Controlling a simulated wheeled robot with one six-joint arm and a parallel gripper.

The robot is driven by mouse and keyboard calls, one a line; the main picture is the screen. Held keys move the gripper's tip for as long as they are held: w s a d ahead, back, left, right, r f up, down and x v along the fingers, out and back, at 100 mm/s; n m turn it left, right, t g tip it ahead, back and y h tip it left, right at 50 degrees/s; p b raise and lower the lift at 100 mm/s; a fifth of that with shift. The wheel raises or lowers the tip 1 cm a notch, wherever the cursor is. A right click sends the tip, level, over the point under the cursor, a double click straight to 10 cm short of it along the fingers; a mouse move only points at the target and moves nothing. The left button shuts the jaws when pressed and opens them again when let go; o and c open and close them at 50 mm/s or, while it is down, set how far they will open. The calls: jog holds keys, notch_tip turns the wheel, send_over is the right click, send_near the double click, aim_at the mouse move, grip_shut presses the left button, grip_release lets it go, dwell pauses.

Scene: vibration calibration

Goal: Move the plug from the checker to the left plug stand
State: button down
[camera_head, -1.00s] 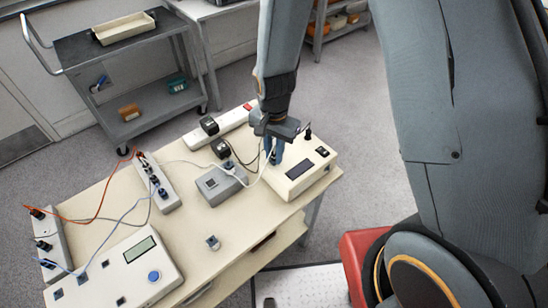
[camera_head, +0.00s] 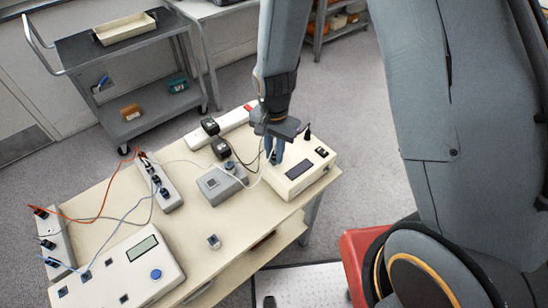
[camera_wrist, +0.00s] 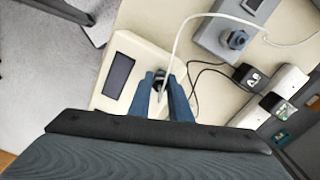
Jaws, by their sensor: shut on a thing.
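The checker (camera_head: 323,164) is a cream box with a dark display at the table's right end; it also shows in the wrist view (camera_wrist: 112,94). My gripper (camera_head: 275,160) points down at its left part. In the wrist view my gripper's blue fingers (camera_wrist: 162,92) are shut on a dark plug (camera_wrist: 160,76) with a white cable, at the checker's edge. The fingers hide much of the plug, and I cannot tell whether it is seated. Long grey plug stands hold several plugs on the left, one at the far left edge (camera_head: 60,250) and one further right (camera_head: 171,201).
A white power strip (camera_head: 232,119) with black adapters (camera_head: 221,149) lies behind. A cream meter (camera_head: 160,258) sits at front left. White and black cables loop near my gripper. Mid-table is fairly clear.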

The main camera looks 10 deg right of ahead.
aim_at(274, 153)
jog(key=shift+w+r+p, duration=0.2)
jog(key=shift+r+p, duration=0.1)
dwell(0.6)
jog(key=shift+r, duration=0.2)
jog(key=shift+r+p, duration=1.5)
jog(key=shift+r, duration=0.1)
jog(key=shift+a, duration=0.1)
